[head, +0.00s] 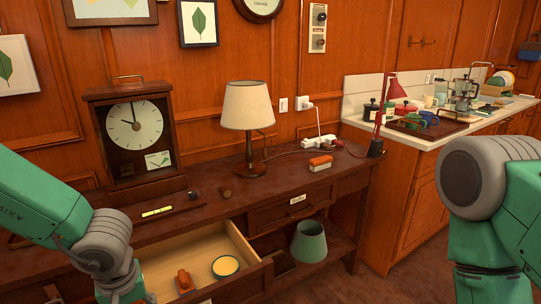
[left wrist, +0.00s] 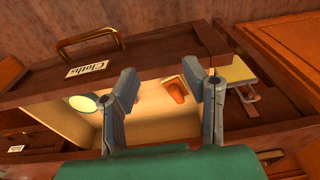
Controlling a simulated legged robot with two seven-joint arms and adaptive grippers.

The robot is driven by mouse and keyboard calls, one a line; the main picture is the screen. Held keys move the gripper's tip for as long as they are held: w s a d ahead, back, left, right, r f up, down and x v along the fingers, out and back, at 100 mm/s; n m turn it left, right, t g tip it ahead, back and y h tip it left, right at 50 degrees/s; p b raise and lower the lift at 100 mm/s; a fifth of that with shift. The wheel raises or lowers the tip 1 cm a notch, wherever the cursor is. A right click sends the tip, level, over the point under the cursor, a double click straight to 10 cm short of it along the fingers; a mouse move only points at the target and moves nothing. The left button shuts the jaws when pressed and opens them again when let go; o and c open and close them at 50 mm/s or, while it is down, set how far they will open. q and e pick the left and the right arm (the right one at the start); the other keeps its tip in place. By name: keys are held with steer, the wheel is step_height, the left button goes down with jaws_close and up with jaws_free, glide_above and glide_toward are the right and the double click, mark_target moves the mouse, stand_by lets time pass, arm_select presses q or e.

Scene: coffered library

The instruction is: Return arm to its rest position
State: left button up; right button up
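My left arm (head: 100,240) comes in from the left in the head view and reaches down by the open drawer; its fingertips are out of that view. In the left wrist view, my left gripper (left wrist: 172,80) has its two fingers spread apart with nothing held between them. Beyond the fingers is the open drawer (left wrist: 150,130), with a label reading "Cloths" on its front. My right arm (head: 490,185) stands at the right of the head view, folded upward; its gripper is out of frame.
The open drawer (head: 238,246) juts from the dark wooden table (head: 225,205), holding an orange-topped item (head: 184,280) and a yellow-filled round dish (head: 225,267). A clock (head: 135,130), a lamp (head: 247,110) and an orange-topped block (head: 320,163) stand on the table. A counter is at right.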

arm_select(q)
steer(key=s+a+f+m+t+y, duration=0.1)
steer(key=s+a+f+m, duration=0.1)
steer(key=s+f, duration=0.4)
steer(key=s+a+f+m+t, duration=0.1)
steer(key=s+a+f+m, duration=0.15)
steer(key=s+f, duration=0.35)
steer(key=s+d+f+m+g+h, duration=0.2)
steer(key=s+f, duration=0.2)
steer(key=s, duration=0.5)
steer(key=shift+s+f, duration=0.3)
steer(key=shift+s, duration=0.05)
steer(key=shift+m, duration=0.25)
steer(key=shift+w, duration=0.1)
